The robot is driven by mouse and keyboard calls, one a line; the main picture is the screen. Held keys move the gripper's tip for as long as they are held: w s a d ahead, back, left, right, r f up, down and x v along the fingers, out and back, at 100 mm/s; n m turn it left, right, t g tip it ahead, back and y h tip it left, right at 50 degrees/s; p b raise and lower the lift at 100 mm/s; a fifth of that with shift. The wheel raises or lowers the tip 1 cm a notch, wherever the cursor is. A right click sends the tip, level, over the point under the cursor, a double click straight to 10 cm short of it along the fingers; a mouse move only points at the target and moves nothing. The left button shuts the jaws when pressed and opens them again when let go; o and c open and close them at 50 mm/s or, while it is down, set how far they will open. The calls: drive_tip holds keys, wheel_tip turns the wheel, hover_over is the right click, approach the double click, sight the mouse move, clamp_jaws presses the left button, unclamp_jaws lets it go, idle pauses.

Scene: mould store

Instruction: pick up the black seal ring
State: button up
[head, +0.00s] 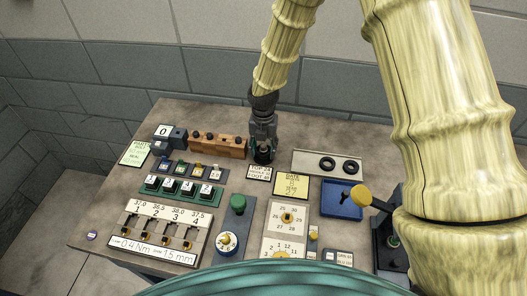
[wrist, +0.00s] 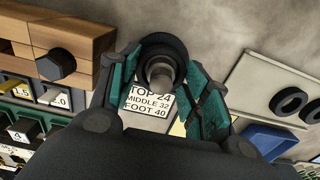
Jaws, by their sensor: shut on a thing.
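Two black rings lie side by side on a pale plate (head: 305,158), a left ring (head: 327,170) and a right ring (head: 350,172). In the wrist view the same pale plate (wrist: 252,80) is at the right, with the rings near its right end. My gripper (head: 263,156) is left of that plate, low over the table. In the wrist view, its teal fingers (wrist: 165,82) are shut on a dark round piece (wrist: 164,41) with a grey stub in its middle. I cannot tell whether the ring-like dark part is separate from the stub, or whether the piece touches the table.
A wooden block (head: 218,146) with dark knobs stands left of my gripper. A label card (head: 259,172) lies just in front, and a yellowish date card (head: 291,185) right of it. A blue tray (head: 334,202) and a yellow-knobbed lever (head: 361,195) are at the right. Bare table lies behind.

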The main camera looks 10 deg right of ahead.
wheel_tip(320, 180, up, 8)
drive_tip(key=shift+r+b, duration=0.1)
drive_tip(key=shift+b, duration=1.1)
wheel_tip(320, 180, up, 8)
drive_tip(key=p, duration=0.6)
drive_tip(key=shift+p, duration=0.35)
